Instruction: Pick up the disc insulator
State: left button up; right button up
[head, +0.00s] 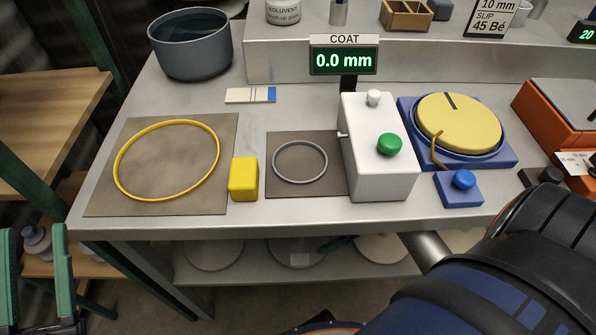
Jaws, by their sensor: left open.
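A pale grey, ribbed piece (38,241), which looks like a disc insulator, sits on the low wooden shelf at the left edge. My left gripper (37,275) is in the bottom left corner, its two green fingers apart and nothing seen held between them. The piece shows beyond the gap, partly covered by the fingers. Several pale round discs, one at the left (213,253), lie on the shelf under the bench, partly hidden by the bench edge; I cannot tell if they are insulators. My right gripper is not in view; its arm fills the lower right.
The metal bench (270,213) carries a yellow ring (214,145) on a brown mat, a yellow block (243,180), a grey ring (326,165), a white box (382,185) with a green button, a yellow turntable (465,120) and a dark pot (190,50). A green rack post (45,170) stands at left.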

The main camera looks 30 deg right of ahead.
aim_at(295, 253)
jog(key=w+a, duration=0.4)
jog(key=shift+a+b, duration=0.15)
jog(key=shift+b, duration=0.2)
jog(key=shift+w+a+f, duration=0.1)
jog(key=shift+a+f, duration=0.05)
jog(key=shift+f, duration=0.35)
pick_arm(q)
jog(key=s+r+m+h, duration=0.4)
jog(key=r+h, duration=0.1)
jog(key=shift+d+r+b, duration=0.2)
jog(key=shift+d+b, duration=0.1)
jog(key=shift+d, duration=0.05)
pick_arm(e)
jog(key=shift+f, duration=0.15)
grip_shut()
pick_arm(q)
jog(key=shift+s, duration=0.1)
